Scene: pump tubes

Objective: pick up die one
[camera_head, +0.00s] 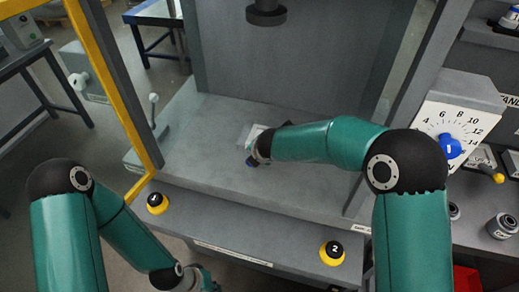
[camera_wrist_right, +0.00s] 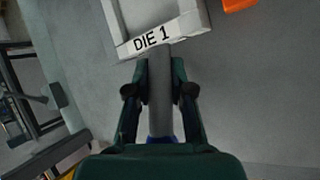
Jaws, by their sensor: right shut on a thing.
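Die one is a light grey block with a "DIE 1" label in the right wrist view (camera_wrist_right: 135,38), and a grey bar handle (camera_wrist_right: 160,95) runs from it toward my wrist. My right gripper (camera_wrist_right: 160,75) has a finger on each side of this handle and is shut on it. In the head view the die (camera_head: 252,131) shows as a small pale block on the grey press bed (camera_head: 205,115), partly hidden by my right gripper (camera_head: 255,152). My left gripper (camera_head: 205,283) is low at the bottom edge, partly cut off, and its fingers are not clear.
A dark round ram (camera_head: 266,12) hangs above the bed. Yellow-based buttons 1 (camera_head: 157,203) and 2 (camera_head: 332,252) sit on the front ledge. A yellow post (camera_head: 112,85) and a white-knobbed lever (camera_head: 153,100) stand left. A blue-knobbed dial (camera_head: 450,146) is right. An orange thing (camera_wrist_right: 238,4) is near the die.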

